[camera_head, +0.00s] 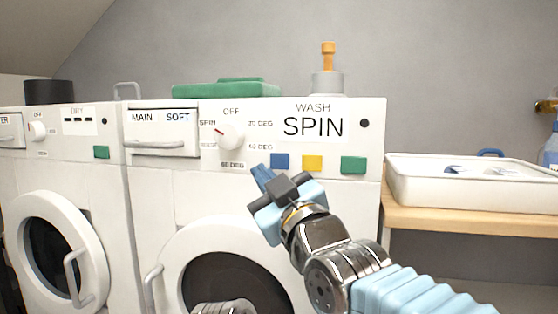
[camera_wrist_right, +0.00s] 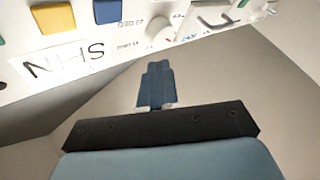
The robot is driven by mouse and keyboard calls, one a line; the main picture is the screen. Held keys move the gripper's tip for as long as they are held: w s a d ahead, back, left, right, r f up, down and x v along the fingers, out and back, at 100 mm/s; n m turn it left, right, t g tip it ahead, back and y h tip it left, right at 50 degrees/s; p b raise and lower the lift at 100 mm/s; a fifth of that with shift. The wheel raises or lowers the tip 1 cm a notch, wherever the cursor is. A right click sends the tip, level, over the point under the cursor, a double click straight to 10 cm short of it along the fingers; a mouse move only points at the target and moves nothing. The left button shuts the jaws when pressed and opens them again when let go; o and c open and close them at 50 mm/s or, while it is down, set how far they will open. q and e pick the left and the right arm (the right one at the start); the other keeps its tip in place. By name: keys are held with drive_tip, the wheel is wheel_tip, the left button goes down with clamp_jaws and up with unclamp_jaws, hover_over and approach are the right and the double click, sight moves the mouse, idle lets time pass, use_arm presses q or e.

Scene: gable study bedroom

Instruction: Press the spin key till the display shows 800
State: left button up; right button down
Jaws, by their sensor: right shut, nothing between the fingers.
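The near washing machine (camera_head: 370,222) has a white front panel with large black letters SPIN (camera_head: 313,126) under a smaller WASH. I see no number there. Below are a blue key (camera_head: 280,161), a yellow key (camera_head: 312,163) and a green key (camera_head: 353,165), with no readable labels. The wrist view shows the blue key (camera_wrist_right: 108,10), yellow key (camera_wrist_right: 54,17) and SPIN lettering (camera_wrist_right: 65,63) upside down. My right gripper (camera_head: 262,174) is shut and empty, just below left of the blue key; its closed fingers (camera_wrist_right: 157,72) appear apart from it. My left gripper is not in view.
A dial (camera_head: 231,136) with a red mark and a drawer (camera_head: 163,146) with a handle lie left of the keys. A white tray (camera_head: 475,191) sits on the wooden bench at right.

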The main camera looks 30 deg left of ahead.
sight(278, 167)
use_arm(q)
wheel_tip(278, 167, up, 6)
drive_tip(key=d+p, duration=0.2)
drive_tip(key=p, duration=0.3)
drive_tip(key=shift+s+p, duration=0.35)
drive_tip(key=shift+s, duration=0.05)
use_arm(e)
drive_tip(key=shift+w+a, duration=0.3)
drive_tip(key=shift+w, duration=1.05)
drive_tip(key=shift+w+a, duration=0.35)
drive_tip(key=shift+w, duration=1)
drive_tip(key=shift+w+a, duration=0.3)
drive_tip(key=shift+w, duration=1.05)
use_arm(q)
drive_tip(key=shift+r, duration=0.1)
use_arm(e)
drive_tip(key=shift+w, duration=0.4)
